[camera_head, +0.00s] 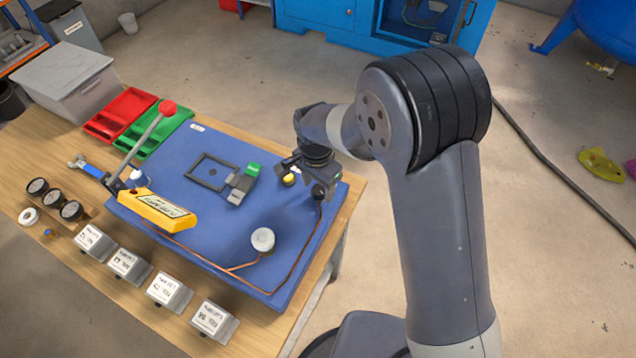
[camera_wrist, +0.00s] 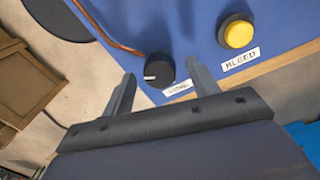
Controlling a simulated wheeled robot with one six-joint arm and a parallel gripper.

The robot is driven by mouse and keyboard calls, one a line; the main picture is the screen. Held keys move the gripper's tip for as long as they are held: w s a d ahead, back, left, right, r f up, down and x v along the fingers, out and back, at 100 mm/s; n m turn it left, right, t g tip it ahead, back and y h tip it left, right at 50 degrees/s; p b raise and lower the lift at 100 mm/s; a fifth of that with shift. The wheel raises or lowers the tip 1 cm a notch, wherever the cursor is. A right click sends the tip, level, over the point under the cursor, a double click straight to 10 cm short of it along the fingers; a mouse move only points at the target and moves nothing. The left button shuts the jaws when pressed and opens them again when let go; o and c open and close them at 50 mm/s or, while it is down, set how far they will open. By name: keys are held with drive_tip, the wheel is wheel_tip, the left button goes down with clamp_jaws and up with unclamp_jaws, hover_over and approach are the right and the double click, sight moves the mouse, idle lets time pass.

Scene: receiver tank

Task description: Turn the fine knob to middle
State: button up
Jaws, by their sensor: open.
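The black round knob (camera_wrist: 160,70), which looks like the fine knob, sits on the blue panel (camera_wrist: 185,35) with a small white label (camera_wrist: 177,89) beside it, too blurred to read surely. A white mark shows on the knob's left side in the wrist view. My gripper (camera_wrist: 164,74) is open and empty, one finger to each side of the knob in that view. I cannot tell whether the fingertips are down around it or still above it. In the head view my gripper (camera_head: 318,184) is at the panel's right edge and mostly hides the knob.
A yellow button (camera_wrist: 238,32) labelled BLEED is right of the knob; it also shows in the head view (camera_head: 289,179). A copper pipe (camera_wrist: 105,30) runs to the knob. A yellow gauge block (camera_head: 157,210), red-tipped lever (camera_head: 168,108) and white cap (camera_head: 263,239) stand on the panel.

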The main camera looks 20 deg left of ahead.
drive_tip(key=shift+f, duration=0.1)
drive_tip(key=shift+c, duration=0.5)
drive_tip(key=c, duration=0.9)
drive_tip(key=shift+n, duration=0.3)
drive_tip(key=n+b, duration=0.2)
drive_tip(key=n, duration=0.1)
drive_tip(key=shift+f, duration=0.1)
drive_tip(key=n+b, duration=0.2)
drive_tip(key=n, duration=0.4)
drive_tip(key=n+b, duration=0.1)
drive_tip(key=n, duration=0.2)
drive_tip(key=shift+d+n+t, duration=0.1)
drive_tip(key=shift+n+t, duration=0.2)
drive_tip(key=n, duration=0.3)
drive_tip(key=shift+n+b, duration=0.3)
drive_tip(key=shift+b, duration=0.05)
drive_tip(key=n, duration=0.6)
drive_tip(key=shift+b, duration=0.3)
